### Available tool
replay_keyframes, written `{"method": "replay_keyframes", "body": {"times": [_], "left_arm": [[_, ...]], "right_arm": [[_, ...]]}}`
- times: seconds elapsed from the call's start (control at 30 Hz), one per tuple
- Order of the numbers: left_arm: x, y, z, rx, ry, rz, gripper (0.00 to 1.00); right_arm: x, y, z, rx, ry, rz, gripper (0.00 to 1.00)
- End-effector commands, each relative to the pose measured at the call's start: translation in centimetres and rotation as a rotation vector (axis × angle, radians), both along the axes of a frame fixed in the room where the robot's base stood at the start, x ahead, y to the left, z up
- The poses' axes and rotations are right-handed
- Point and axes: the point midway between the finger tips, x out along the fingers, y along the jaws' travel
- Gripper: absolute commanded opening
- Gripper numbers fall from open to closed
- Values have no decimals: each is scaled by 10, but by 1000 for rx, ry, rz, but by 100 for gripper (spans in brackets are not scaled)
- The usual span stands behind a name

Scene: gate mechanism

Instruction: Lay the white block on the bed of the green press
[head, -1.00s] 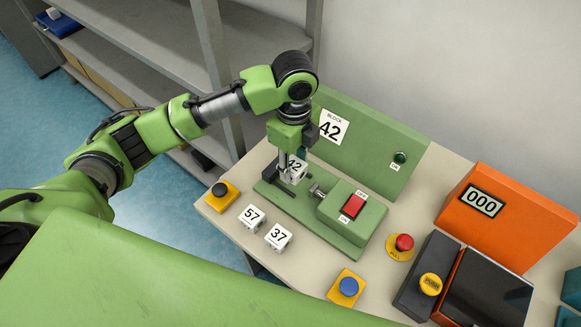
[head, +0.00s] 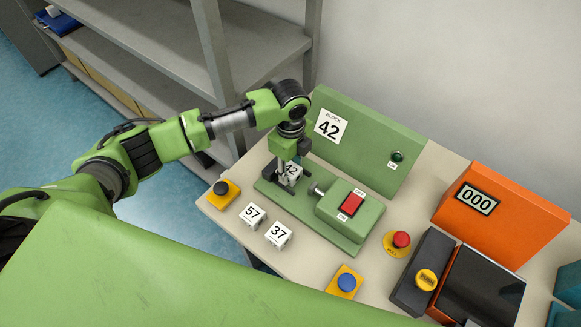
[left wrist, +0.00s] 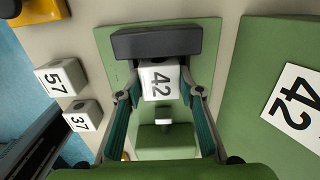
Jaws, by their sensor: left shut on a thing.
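The white block marked 42 (head: 291,172) is in my left gripper (head: 289,163), which is shut on it from above. In the left wrist view, block 42 (left wrist: 160,84) sits between the two fingertips (left wrist: 160,92), beside a dark grey bar (left wrist: 156,42) of the press. The green press (head: 345,222) has a flat bed (head: 274,194) and a plunger (head: 316,190) that points toward the block. The block is at or just above the bed; I cannot tell if it touches. My right gripper is not in view.
White blocks 57 (head: 252,215) and 37 (head: 278,235) stand on the table in front of the press. A black-button box (head: 223,191), a blue-button box (head: 345,282) and a red button (head: 400,240) are around it. A green panel marked 42 (head: 365,142) stands behind.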

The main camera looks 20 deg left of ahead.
Motion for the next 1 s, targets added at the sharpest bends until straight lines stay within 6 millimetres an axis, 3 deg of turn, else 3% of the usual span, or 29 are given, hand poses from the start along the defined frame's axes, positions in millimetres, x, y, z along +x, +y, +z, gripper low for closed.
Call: {"method": "replay_keyframes", "body": {"times": [0.07, 0.1, 0.13, 0.57, 0.67, 1.0], "left_arm": [[0, 0, -2, 0, -1, 1, 6], [0, 0, -2, 0, 0, 0, 45], [0, 0, -2, 0, 0, 1, 51], [0, 0, 4, 0, -1, 0, 51], [1, 0, 17, -1, -4, 1, 51], [1, 0, 88, -1, -4, 0, 51]], "right_arm": [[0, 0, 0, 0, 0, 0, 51], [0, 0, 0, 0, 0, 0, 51], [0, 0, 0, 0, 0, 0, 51], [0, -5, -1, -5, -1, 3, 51], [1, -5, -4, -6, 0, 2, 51], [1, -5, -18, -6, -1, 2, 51]]}}
